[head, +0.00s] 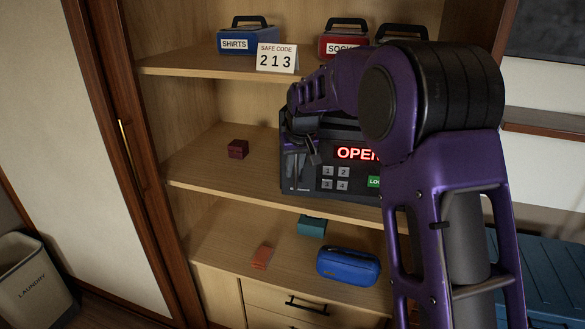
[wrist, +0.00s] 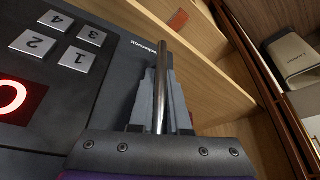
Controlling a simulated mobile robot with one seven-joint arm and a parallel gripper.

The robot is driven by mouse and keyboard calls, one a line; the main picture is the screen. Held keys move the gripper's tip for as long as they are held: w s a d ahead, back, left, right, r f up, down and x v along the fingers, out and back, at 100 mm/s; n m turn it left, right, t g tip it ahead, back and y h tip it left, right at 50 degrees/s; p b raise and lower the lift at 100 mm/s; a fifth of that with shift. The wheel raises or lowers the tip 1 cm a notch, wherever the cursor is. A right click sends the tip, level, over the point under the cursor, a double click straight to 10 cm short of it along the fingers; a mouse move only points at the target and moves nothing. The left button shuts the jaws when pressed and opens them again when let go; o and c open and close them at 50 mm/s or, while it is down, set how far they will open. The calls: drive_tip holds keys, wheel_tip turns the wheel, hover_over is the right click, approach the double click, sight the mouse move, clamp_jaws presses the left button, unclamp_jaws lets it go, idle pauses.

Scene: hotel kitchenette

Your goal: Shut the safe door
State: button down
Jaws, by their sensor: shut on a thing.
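The dark grey safe (head: 350,190) stands on the middle shelf of the wardrobe, partly hidden behind my arm. Its door front carries a red display (head: 357,153) reading "OPEN", number keys (head: 335,178) and a green key, partly covered. I cannot tell how far the door stands from its frame. My gripper (head: 300,150) is at the left side of the door front, fingers pointing down. In the wrist view my gripper (wrist: 161,75) is shut on the upright metal door handle (wrist: 161,90), with one finger on each side of the bar.
A dark red block (head: 238,149) lies left of the safe. A blue case (head: 348,267) and small blocks lie below. A laundry bin (head: 32,280) stands left.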

drive_tip(key=shift+w+d, duration=0.3)
drive_tip(key=shift+d, duration=0.4)
drive_tip(key=c, duration=0.9)
unclamp_jaws()
drive_tip(key=shift+d, duration=0.2)
drive_tip(key=shift+a, duration=0.25)
drive_tip(key=shift+s+r, duration=0.1)
drive_tip(key=p+v, duration=0.1)
drive_tip(key=v, duration=1.6)
drive_tip(key=shift+r, duration=0.15)
